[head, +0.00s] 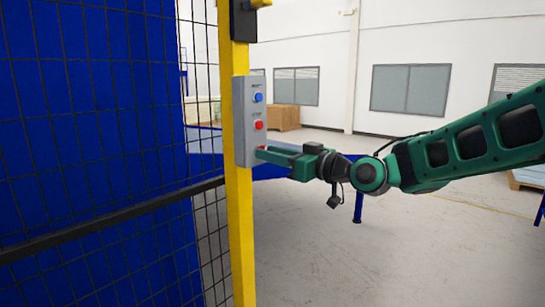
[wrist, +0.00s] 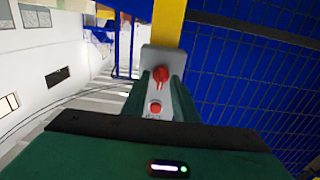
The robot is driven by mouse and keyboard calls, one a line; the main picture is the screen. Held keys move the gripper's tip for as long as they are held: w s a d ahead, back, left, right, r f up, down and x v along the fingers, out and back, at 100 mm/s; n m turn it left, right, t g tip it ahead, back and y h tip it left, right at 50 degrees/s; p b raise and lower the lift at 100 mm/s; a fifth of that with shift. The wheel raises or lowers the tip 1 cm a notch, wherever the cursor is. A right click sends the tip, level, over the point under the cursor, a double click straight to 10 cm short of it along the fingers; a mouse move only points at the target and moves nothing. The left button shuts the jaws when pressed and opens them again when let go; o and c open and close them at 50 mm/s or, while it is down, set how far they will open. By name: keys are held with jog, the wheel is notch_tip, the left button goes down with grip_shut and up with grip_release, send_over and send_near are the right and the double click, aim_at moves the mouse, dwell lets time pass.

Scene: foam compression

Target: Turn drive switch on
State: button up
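A grey control box (head: 242,122) is fixed to a yellow post. In the head view it carries a blue button (head: 257,97) and a red button (head: 258,125), with small labels too small to read. At its lower end is a red rotary knob, which shows clearly in the wrist view (wrist: 161,77), its handle roughly in line with the box's length. My gripper (head: 262,152) is at this lower end. In the wrist view my gripper's two green fingers (wrist: 160,80) stand apart on either side of the knob, with grey panel visible between. Whether they touch it cannot be told.
The yellow post (head: 240,225) stands at the edge of a black wire mesh fence (head: 100,150), with a blue panel behind. A dark rail (head: 110,220) crosses the fence. Open floor (head: 340,260) lies to the right. A cardboard box (head: 283,117) stands farther back.

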grip_shut()
